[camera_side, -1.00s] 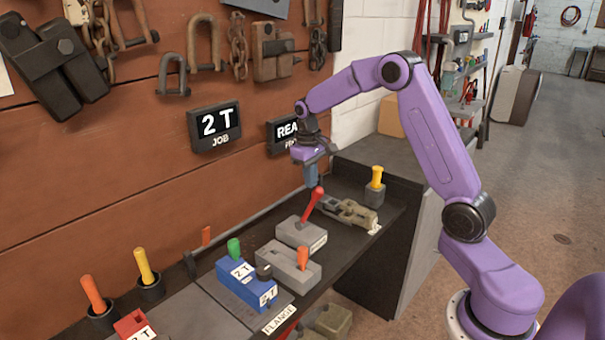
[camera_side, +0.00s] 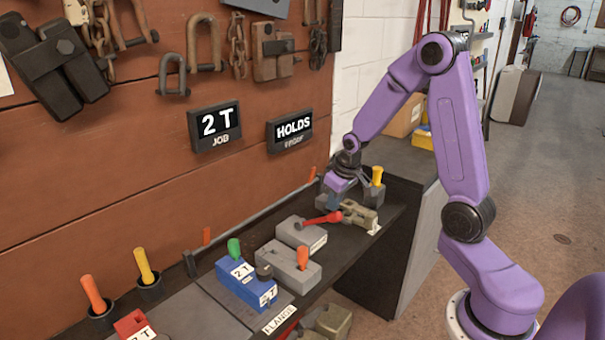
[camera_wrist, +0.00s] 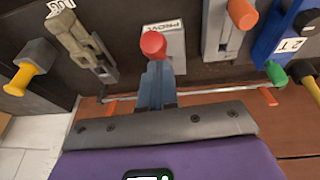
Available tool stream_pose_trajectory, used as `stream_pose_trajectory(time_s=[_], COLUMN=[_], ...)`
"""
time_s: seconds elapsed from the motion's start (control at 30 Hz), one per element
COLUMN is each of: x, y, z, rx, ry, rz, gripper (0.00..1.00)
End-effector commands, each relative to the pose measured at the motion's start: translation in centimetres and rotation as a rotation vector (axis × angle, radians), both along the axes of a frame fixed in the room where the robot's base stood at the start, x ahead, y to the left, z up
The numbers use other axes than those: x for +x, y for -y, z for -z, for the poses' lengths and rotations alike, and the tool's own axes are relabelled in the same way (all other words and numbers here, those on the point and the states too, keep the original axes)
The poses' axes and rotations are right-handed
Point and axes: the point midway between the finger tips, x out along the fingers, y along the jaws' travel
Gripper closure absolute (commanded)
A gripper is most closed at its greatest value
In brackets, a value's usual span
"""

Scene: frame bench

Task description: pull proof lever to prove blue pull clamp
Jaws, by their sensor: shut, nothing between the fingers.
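The red proof lever (camera_side: 322,219) lies tilted far to the right on its grey block (camera_side: 300,235). Its red knob (camera_wrist: 153,43) is just ahead of the fingertips in the wrist view, over a "PROVE" label. My gripper (camera_side: 333,203) is shut and empty, beside the knob; its closed fingers also show in the wrist view (camera_wrist: 155,85). Whether they touch the knob I cannot tell. The blue pull clamp (camera_side: 240,288), with "2 T" labels and a green handle (camera_side: 234,248), sits on the bench left of the lever block. The proof sign (camera_side: 290,130) reads "HOLDS".
A grey block with an orange handle (camera_side: 302,258) stands between the blue clamp and lever block. An olive metal clamp (camera_side: 357,214) and a yellow-handled block (camera_side: 376,184) are to the right. The job sign (camera_side: 214,126) reads "2 T". A red block (camera_side: 133,325) is at lower left.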

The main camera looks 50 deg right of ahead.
Motion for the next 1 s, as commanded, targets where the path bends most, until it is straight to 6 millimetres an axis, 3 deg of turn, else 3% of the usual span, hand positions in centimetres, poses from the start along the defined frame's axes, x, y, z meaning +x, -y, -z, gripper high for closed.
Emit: stream_pose_trajectory(time_s=[0.77, 1.0], x=[-1.0, -0.1], y=[0.0, -0.4], z=[0.9, -1.0], rx=[0.0, -0.001], ry=[-0.001, 0.006], rz=[0.001, 0.001], gripper=[1.0, 1.0])
